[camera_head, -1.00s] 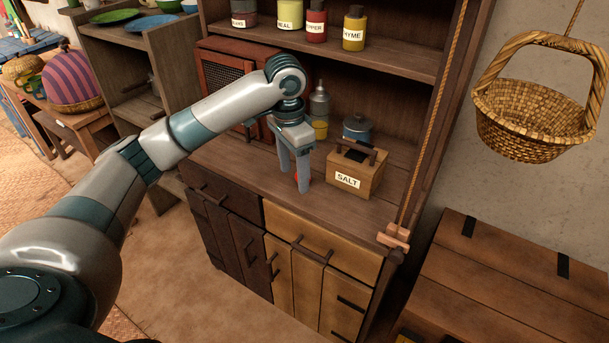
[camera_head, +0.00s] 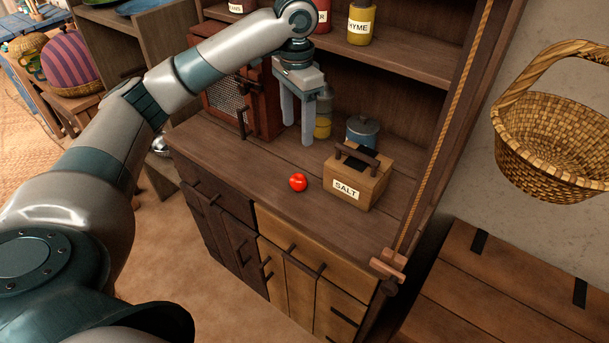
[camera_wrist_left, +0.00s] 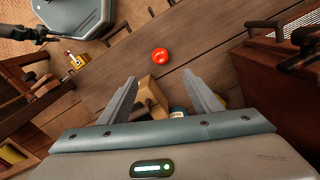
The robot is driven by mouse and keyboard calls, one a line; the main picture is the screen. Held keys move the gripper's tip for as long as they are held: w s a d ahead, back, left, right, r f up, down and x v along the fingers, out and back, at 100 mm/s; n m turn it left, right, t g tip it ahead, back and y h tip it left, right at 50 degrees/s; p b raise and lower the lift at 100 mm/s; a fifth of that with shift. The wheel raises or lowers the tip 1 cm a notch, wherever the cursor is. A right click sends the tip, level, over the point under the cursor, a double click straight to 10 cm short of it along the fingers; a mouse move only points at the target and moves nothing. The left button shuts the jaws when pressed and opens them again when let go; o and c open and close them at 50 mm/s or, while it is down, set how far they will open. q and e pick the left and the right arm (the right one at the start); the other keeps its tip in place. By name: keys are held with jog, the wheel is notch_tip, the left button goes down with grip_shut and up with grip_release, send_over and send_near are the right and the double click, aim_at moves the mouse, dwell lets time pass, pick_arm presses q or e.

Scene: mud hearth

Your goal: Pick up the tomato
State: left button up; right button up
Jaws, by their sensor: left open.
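The tomato (camera_head: 298,183) is small, round and red. It rests on the wooden counter (camera_head: 240,165), left of the salt box. It also shows in the left wrist view (camera_wrist_left: 160,56), beyond the fingertips and apart from them. My left gripper (camera_head: 297,137) is open and empty, pointing down above the counter, behind the tomato in the head view. In the left wrist view its two fingers (camera_wrist_left: 159,88) stand apart with nothing between them at the tips. My right gripper is not in view.
The salt box (camera_head: 356,180) stands right of the tomato, with a blue pot (camera_head: 360,129) behind it. A red cabinet with a mesh door (camera_head: 228,98) stands at the counter's back left. A shelf of jars (camera_head: 361,25) is above. The counter left of the tomato is clear.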

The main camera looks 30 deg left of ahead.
pick_arm(q)
jog(key=p, duration=0.2)
send_over(298, 177)
notch_tip(298, 177, down, 11)
jog(key=shift+r, duration=0.1)
jog(key=shift+f, duration=0.55)
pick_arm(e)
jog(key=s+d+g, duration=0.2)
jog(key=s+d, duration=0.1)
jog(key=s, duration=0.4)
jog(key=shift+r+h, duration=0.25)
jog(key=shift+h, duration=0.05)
